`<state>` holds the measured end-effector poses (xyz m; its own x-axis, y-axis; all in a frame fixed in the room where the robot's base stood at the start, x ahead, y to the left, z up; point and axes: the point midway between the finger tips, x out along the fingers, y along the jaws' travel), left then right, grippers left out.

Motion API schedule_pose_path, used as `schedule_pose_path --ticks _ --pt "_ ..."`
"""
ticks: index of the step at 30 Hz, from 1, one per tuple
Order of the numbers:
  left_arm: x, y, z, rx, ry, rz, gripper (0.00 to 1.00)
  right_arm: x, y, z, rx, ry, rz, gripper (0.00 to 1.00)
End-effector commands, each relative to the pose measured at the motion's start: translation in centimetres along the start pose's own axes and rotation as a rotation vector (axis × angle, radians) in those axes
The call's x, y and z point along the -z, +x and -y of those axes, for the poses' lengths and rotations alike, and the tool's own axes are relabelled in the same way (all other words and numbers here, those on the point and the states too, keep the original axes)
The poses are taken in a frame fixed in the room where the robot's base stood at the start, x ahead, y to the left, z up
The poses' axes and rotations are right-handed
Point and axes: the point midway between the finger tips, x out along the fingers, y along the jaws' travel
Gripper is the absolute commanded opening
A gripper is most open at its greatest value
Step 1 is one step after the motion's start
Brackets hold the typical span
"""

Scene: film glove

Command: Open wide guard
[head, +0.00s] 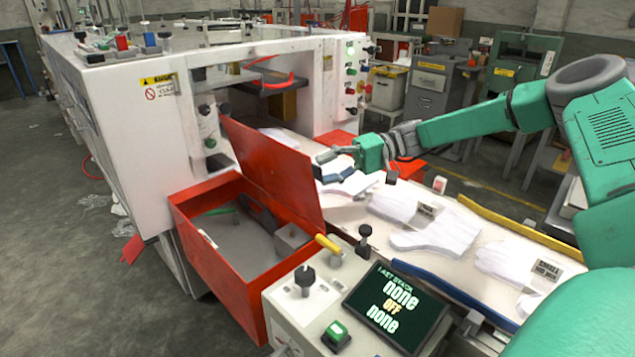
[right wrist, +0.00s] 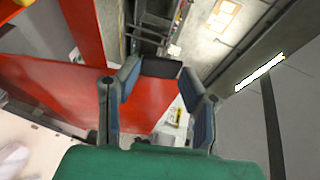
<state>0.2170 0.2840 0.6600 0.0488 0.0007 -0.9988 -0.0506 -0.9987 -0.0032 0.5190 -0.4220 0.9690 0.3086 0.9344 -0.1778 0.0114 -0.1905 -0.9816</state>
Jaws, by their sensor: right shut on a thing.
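The wide guard looks to be the red panel (head: 270,168), standing tilted up over an open red box (head: 215,270) in front of the white machine. The red panel also shows in the right wrist view (right wrist: 60,95), beside and behind my fingers. My right gripper (head: 326,170) is at the panel's right edge. In the right wrist view its fingers (right wrist: 160,85) close around a dark bar-like piece (right wrist: 160,67), which seems to be at the guard; the exact contact is partly hidden. My left gripper is not in view.
White gloves (head: 440,238) lie on the conveyor bed (head: 375,225) under my right arm. A control panel with a screen (head: 395,308) and knobs stands in front. The white machine (head: 130,100) fills the left. Grey floor (head: 50,230) is open at far left.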

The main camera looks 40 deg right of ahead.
Motion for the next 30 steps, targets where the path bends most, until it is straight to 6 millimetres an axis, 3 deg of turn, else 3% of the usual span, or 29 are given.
schedule_pose_path --ticks 15,16,17,26,30 --pt "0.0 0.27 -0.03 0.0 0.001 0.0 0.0 0.0 -0.3 -0.5 0.005 0.009 0.0 0.0" --pt "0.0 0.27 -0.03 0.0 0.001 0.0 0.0 -0.01 -0.29 -0.51 0.004 0.009 0.0 0.45" --pt "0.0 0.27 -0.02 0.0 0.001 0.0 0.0 -0.02 -0.28 -0.53 0.004 0.01 0.0 0.55" --pt "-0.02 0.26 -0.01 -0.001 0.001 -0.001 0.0 0.1 -0.2 -0.07 0.009 0.005 -0.001 0.55" --pt "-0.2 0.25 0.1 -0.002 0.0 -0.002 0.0 0.18 -1.15 -0.03 0.009 0.004 -0.004 0.55"
